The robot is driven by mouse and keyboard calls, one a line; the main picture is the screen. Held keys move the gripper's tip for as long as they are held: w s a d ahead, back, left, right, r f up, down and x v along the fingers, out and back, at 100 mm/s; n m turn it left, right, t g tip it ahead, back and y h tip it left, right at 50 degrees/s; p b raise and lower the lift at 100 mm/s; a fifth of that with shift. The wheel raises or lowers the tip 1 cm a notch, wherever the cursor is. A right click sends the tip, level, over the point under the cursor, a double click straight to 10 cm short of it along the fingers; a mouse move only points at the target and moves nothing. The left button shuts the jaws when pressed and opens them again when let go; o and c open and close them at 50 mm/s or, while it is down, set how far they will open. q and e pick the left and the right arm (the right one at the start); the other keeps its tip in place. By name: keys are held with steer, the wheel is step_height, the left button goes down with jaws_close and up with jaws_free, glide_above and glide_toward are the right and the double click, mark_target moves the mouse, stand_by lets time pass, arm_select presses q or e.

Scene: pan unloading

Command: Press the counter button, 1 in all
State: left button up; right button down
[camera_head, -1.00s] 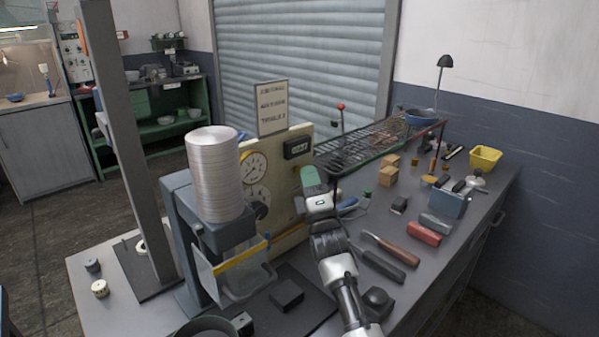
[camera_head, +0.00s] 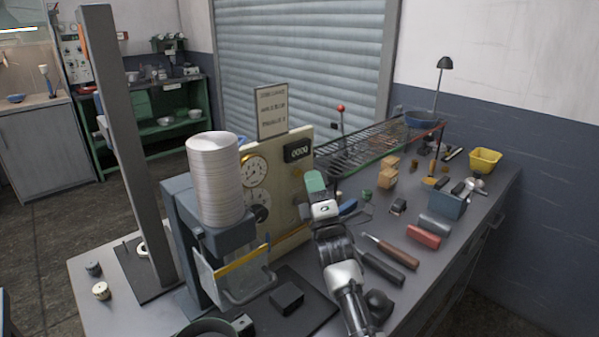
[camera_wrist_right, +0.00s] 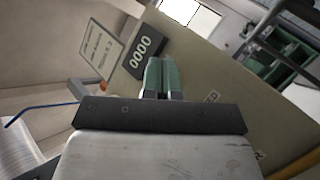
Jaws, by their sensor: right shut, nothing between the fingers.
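The counter (camera_head: 298,150) is a dark box at the upper right of a cream panel (camera_head: 284,185); in the right wrist view its display (camera_wrist_right: 140,52) reads 0000. I cannot make out its button; my fingers may hide it. My right gripper (camera_head: 315,183) has green fingertips, shut and empty, just in front of the panel's right part and below the counter in the head view. In the right wrist view the fingertips (camera_wrist_right: 162,72) point at the panel beside the display; whether they touch it I cannot tell. My left gripper is not in view.
Two dials (camera_head: 254,172) sit on the panel's left, behind a tall stack of discs (camera_head: 214,180). A sign (camera_head: 271,110) stands above. A wire rack (camera_head: 375,145) lies behind, and screwdrivers (camera_head: 390,250) and a red block (camera_head: 423,236) lie to the right.

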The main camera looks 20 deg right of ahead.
steer(key=s, duration=0.1)
steer(key=s+d+p, duration=0.1)
steer(key=s, duration=0.1)
steer(key=s+p, duration=0.1)
steer(key=shift+s+d, duration=0.35)
stand_by(0.9)
